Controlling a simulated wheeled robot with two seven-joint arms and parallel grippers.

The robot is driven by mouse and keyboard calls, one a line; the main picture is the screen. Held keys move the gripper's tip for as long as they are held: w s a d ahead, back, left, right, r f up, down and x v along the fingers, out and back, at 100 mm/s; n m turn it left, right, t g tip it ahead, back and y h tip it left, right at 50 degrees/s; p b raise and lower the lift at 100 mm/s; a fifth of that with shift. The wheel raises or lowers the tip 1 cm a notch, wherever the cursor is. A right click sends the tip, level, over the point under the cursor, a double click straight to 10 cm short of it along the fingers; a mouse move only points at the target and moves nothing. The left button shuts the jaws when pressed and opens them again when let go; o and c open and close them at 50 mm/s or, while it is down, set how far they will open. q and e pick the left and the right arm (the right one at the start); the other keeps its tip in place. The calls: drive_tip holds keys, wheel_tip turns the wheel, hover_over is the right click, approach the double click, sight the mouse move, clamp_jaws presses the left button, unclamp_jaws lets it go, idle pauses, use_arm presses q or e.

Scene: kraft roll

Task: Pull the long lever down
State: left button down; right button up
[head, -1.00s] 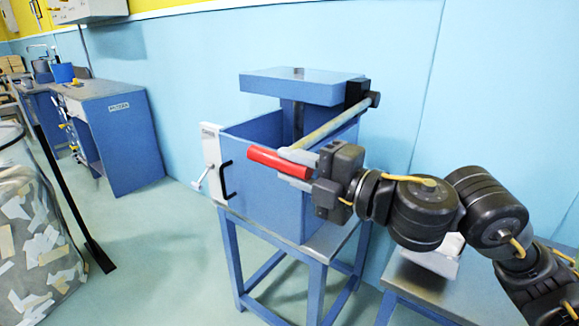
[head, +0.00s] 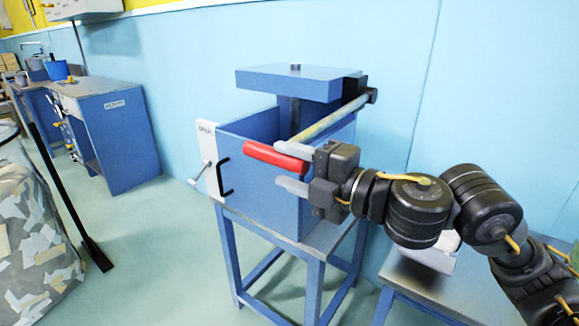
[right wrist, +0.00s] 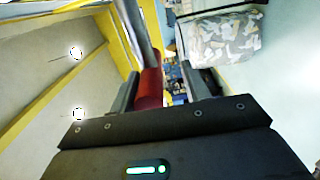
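The long lever (head: 325,123) is a pale bar in the head view. It slopes from a pivot at the back right of a blue press (head: 262,178) down to a red grip (head: 273,156) at its front. My right gripper (head: 277,165) is at the grip, coming from the right. Its fingers are apart, one near the grip's upper side and one clearly below it. In the right wrist view, the red grip (right wrist: 150,88) lies between the fingers, close to the left one, with a gap to the right one. My left gripper is out of view.
The press stands on a blue-framed stand (head: 315,262). A white panel with a small crank (head: 200,174) and a black handle (head: 223,177) are at its front left.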

drive_tip(key=v, duration=0.8)
drive_tip(key=shift+d+p, duration=0.1)
drive_tip(key=shift+p, duration=0.25)
use_arm(q)
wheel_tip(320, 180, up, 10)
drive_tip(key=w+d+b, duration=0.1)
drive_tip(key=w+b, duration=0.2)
drive_tip(key=b, duration=0.2)
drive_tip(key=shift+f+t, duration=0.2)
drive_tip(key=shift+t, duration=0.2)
use_arm(e)
drive_tip(key=shift+v, duration=1.35)
